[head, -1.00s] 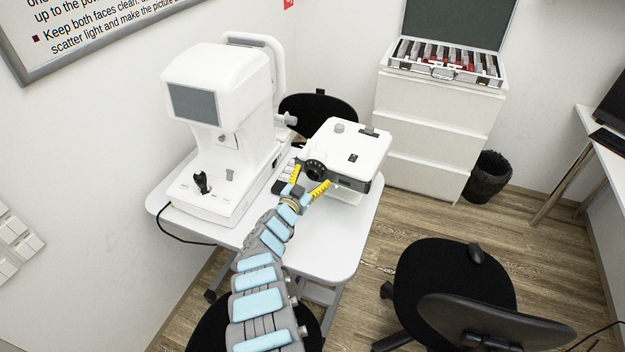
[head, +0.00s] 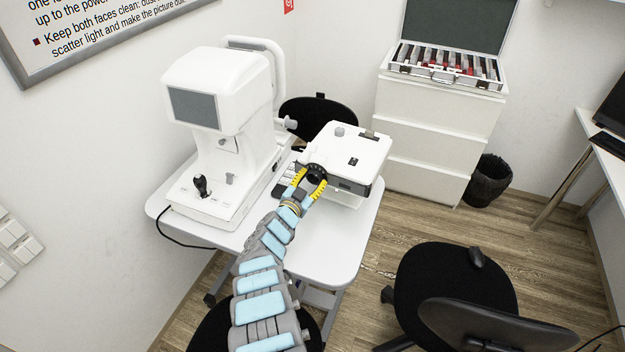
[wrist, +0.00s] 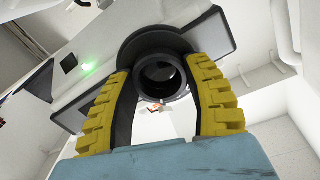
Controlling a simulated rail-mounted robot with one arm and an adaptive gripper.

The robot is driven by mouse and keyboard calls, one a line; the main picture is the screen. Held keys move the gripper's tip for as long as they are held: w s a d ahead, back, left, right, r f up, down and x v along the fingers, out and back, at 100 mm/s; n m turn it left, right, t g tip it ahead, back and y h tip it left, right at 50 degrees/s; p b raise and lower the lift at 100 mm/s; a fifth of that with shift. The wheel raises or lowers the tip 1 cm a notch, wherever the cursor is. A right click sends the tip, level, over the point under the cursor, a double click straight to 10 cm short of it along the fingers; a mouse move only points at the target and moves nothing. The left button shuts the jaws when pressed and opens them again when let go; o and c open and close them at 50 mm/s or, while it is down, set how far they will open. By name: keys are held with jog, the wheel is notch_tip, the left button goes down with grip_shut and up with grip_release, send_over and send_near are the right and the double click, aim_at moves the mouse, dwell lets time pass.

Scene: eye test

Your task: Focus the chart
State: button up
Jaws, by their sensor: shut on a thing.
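A white chart projector (head: 352,150) with a dark front stands on the right part of the white table. Its black round lens ring (head: 316,171) faces my arm. My gripper (head: 311,181) is shut on the lens ring, with one yellow finger on each side. In the wrist view the black lens ring (wrist: 160,62) lies between the tips of my gripper (wrist: 163,85), and a green light (wrist: 88,67) glows on the projector's front at left. The chart itself cannot be made out in these views.
A white eye-testing machine (head: 218,130) with a joystick stands left of the projector. A dark remote-like object (head: 281,187) lies between them. The table's front right (head: 335,240) is bare. A black chair (head: 450,290) stands at the right; a drawer cabinet (head: 430,135) with a lens case is behind.

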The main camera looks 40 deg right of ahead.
jog(key=m, duration=0.3)
jog(key=shift+m, duration=0.4)
jog(key=o, duration=1.2)
jog(key=shift+a, duration=0.1)
